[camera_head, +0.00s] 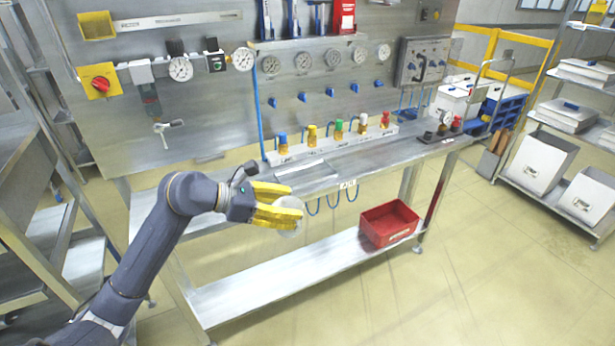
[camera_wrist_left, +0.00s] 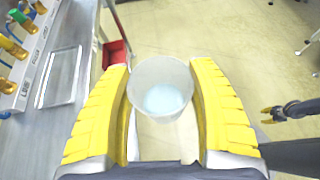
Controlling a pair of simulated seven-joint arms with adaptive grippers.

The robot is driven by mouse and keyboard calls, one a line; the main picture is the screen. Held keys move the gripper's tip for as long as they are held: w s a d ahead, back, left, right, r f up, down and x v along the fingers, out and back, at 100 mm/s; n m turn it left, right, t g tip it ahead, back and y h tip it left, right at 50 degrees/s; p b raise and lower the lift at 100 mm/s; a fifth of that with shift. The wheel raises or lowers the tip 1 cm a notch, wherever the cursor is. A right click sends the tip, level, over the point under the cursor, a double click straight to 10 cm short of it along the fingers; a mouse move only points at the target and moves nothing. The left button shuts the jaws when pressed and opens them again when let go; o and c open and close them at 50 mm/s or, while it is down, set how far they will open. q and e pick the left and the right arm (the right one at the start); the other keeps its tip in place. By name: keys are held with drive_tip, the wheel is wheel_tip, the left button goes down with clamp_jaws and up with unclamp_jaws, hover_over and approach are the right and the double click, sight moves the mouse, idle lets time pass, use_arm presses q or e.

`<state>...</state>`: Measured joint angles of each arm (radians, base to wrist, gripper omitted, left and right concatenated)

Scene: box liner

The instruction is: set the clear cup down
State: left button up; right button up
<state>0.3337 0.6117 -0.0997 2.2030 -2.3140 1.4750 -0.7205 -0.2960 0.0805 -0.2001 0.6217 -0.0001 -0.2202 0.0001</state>
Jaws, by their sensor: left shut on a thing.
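A clear, whitish cup (camera_wrist_left: 162,88) is held between the yellow fingers of my left gripper (camera_wrist_left: 163,115) in the left wrist view. In the head view the cup (camera_head: 291,222) shows partly behind the fingers of the left gripper (camera_head: 289,208). The gripper is shut on the cup and holds it in front of the workbench's front edge, clear of the bench top. The cup's opening faces the wrist camera, and its inside looks pale bluish. My right gripper (camera_wrist_left: 272,114) shows small at the right edge of the left wrist view; its finger opening is unclear.
A flat clear tray (camera_head: 305,176) lies on the bench near the left gripper. A red bin (camera_head: 390,222) stands on the lower shelf (camera_head: 290,275), whose surface is otherwise mostly clear.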

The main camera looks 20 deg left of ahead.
use_arm(q)
drive_tip(key=w+d+r+n+t, duration=0.1)
drive_tip(key=w+d+r, duration=0.1)
drive_tip(key=w+r, duration=0.7)
drive_tip(key=w+d+r, duration=0.1)
drive_tip(key=w+r, duration=0.4)
drive_tip(key=w, duration=0.9)
drive_tip(key=w+a+n+t+y, duration=0.2)
drive_tip(key=w+a+n+y, duration=0.15)
drive_tip(key=w, duration=0.45)
drive_tip(key=w+a+f+n+t+y, duration=0.1)
drive_tip(key=w+a+f, duration=0.3)
drive_tip(key=w+a, duration=0.1)
drive_tip(key=shift+n+y, duration=0.25)
drive_tip(key=f, duration=1.9)
drive_tip(key=shift+s+a+f, duration=0.1)
drive_tip(key=shift+s+f, duration=0.05)
drive_tip(key=shift+s, duration=0.05)
drive_tip(key=shift+f, duration=0.15)
drive_tip(key=o, duration=1.3)
drive_tip(key=shift+c, duration=0.2)
